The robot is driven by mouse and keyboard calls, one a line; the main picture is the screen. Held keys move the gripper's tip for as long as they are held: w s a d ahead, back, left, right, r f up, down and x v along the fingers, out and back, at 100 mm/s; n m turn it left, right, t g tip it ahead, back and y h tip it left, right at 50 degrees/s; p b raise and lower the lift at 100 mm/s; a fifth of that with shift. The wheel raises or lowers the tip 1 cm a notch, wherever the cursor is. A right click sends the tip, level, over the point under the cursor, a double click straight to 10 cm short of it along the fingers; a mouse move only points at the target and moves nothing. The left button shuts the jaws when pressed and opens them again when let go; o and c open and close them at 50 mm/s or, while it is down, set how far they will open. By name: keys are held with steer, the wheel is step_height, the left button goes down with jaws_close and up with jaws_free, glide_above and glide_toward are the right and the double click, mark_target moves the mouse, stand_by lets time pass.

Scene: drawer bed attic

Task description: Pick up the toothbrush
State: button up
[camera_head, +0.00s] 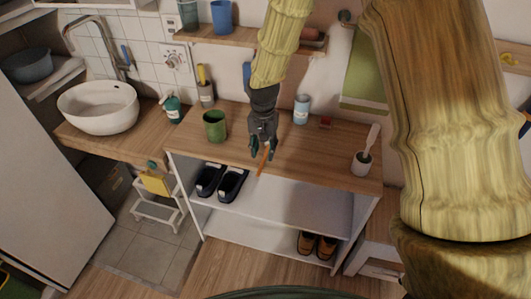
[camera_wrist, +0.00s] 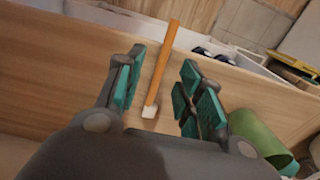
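The toothbrush, an orange handle with a white head, lies at the front edge of the wooden top. It shows in the wrist view (camera_wrist: 161,65) and as a short orange strip in the head view (camera_head: 263,161). My gripper (camera_head: 262,149) points down over it. In the wrist view, its teal-padded fingers (camera_wrist: 163,85) are apart, one on each side of the toothbrush, with gaps on both sides. The gripper holds nothing. I cannot tell how high the fingertips are above the top. In the head view, the gripper hides part of the toothbrush.
A green mug (camera_head: 214,125) stands close to the left of my gripper and also shows in the wrist view (camera_wrist: 258,135). Shoes (camera_head: 231,184) sit on the shelf below.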

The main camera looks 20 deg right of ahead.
mark_target(262, 163)
steer(key=f, duration=0.1)
steer(key=f+p, duration=0.1)
steer(key=f, duration=0.1)
steer(key=shift+s+a+f, duration=0.2)
steer(key=shift+a, duration=0.2)
steer(key=shift+f, duration=0.8)
jaws_close()
